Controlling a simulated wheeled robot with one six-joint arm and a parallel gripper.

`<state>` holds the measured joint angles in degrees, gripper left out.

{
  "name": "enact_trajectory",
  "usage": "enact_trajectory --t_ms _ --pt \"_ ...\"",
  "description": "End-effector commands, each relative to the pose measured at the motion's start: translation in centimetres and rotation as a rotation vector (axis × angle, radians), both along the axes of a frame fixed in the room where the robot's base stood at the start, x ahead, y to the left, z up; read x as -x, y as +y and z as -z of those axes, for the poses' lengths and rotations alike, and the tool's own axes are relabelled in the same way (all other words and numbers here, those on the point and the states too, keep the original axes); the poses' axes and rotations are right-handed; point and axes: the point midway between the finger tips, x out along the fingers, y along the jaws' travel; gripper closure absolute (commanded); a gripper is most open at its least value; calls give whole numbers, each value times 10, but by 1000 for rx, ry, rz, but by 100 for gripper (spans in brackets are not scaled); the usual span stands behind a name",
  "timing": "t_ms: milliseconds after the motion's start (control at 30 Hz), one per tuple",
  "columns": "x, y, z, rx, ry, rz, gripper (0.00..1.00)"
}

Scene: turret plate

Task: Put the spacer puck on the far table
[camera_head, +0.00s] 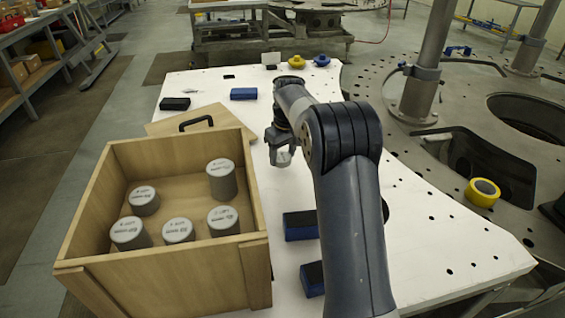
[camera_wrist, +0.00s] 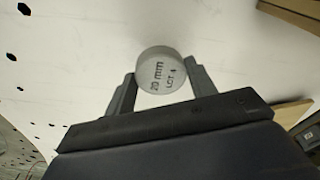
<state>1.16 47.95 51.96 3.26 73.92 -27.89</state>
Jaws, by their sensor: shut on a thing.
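A grey spacer puck (camera_wrist: 161,73) marked "20 mm LOT" is held between the two fingers of my gripper (camera_wrist: 160,85) in the wrist view. In the head view my gripper (camera_head: 281,157) is over the white table (camera_head: 410,230), just right of the wooden crate, and the puck is mostly hidden there. Several more grey pucks, one of them at the crate's upper right (camera_head: 221,178), stand inside the open wooden crate (camera_head: 170,272). I cannot tell which surface is the far table; a grey metal table (camera_head: 215,40) stands at the back.
The crate's lid (camera_head: 197,119) with a black handle lies behind it. Blue blocks (camera_head: 300,225) lie beside my arm. A black block (camera_head: 175,104), a blue block (camera_head: 243,94) and a yellow part (camera_head: 297,62) lie farther back. A turret plate (camera_head: 450,100) with posts fills the right.

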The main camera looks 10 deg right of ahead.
Motion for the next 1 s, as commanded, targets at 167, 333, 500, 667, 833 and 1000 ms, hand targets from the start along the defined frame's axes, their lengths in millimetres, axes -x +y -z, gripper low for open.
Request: enact_trajectory --t_ms 167,333,500,667,833,1000 --pt "0 0 25 0 2 0 73" --pt "0 0 36 0 0 0 73" --pt "0 0 36 0 -1 0 73" --pt "0 0 39 0 0 0 46" --pt "0 0 39 0 0 0 32" --pt "0 0 38 0 0 0 25"
